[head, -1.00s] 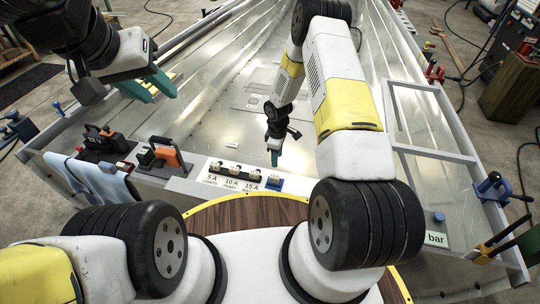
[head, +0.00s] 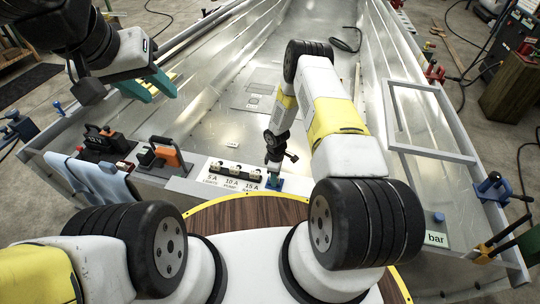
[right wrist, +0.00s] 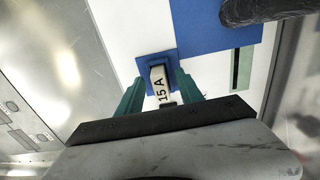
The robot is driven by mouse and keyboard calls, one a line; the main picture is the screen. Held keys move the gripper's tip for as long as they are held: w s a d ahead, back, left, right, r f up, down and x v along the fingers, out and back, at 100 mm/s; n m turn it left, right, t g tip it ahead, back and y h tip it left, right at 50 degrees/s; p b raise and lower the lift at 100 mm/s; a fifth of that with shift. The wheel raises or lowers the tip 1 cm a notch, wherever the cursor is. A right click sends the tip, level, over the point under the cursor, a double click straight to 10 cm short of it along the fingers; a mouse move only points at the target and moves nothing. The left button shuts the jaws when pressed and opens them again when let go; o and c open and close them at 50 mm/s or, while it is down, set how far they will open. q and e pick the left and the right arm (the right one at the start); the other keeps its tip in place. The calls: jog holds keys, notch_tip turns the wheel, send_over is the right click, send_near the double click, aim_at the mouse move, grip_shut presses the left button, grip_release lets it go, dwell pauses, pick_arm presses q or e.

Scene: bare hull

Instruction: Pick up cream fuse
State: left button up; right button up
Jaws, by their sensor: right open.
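A cream fuse marked 15 A (right wrist: 159,84) sits in a blue holder (right wrist: 147,62) in the right wrist view. My right gripper (right wrist: 160,100) is open, with one green finger on each side of the fuse. In the head view my right gripper (head: 274,180) is low over the blue holder at the right end of the labelled panel (head: 200,186), and it hides most of the fuse. My left gripper (head: 148,87) is open and empty, raised at the upper left.
The panel has a black fuse block (head: 236,173) with labels for 5 A, 10 A and 15 A. An orange-handled tool (head: 166,156) and a black-handled item (head: 104,140) stand to its left. A small pale piece (head: 232,142) lies on the open metal hull floor.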

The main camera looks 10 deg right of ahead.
grip_shut()
jog(key=shift+r, duration=0.1)
